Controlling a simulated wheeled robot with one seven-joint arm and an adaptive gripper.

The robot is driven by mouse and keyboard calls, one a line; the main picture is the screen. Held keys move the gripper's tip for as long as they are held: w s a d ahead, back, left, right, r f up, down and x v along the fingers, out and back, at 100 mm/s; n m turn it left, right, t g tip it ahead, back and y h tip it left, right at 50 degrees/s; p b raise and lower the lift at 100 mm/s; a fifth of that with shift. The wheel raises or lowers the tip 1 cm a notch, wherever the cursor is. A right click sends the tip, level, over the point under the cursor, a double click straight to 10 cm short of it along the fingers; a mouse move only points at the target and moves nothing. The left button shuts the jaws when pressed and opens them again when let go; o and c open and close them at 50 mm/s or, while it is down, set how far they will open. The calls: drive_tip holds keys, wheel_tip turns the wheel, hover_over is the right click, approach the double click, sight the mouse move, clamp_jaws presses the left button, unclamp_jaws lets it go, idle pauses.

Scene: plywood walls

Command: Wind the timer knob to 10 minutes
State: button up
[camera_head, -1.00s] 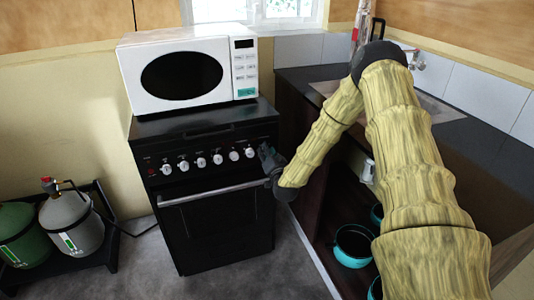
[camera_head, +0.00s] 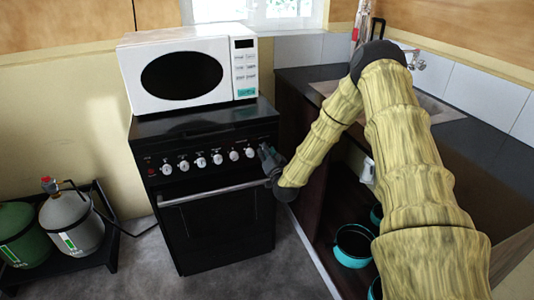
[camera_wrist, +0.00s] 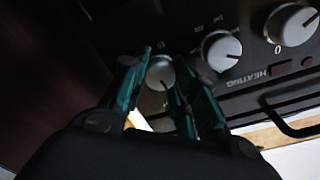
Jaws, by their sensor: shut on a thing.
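The black oven (camera_head: 225,223) has a row of white knobs along its front panel. My gripper (camera_wrist: 158,82) is shut on this knob, one teal-edged finger on each side. In the head view my gripper (camera_head: 266,156) is at the right end of the knob row and hides that knob. The exact minute setting is too small to read.
Neighbouring knobs (camera_wrist: 221,51) sit close beside the fingers. The oven handle (camera_head: 213,194) runs just below the panel. A white microwave (camera_head: 215,70) stands on top. An open cabinet with teal pots (camera_head: 353,245) is to the right, and gas bottles (camera_head: 72,223) stand at the left.

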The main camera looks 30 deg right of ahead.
idle(0.6)
drive_tip(key=o, duration=1)
drive_tip(key=shift+d, duration=0.1)
drive_tip(key=shift+s, duration=0.15)
drive_tip(key=v, duration=1.1)
drive_tip(key=shift+s+f, duration=0.1)
drive_tip(key=shift+s, duration=0.3)
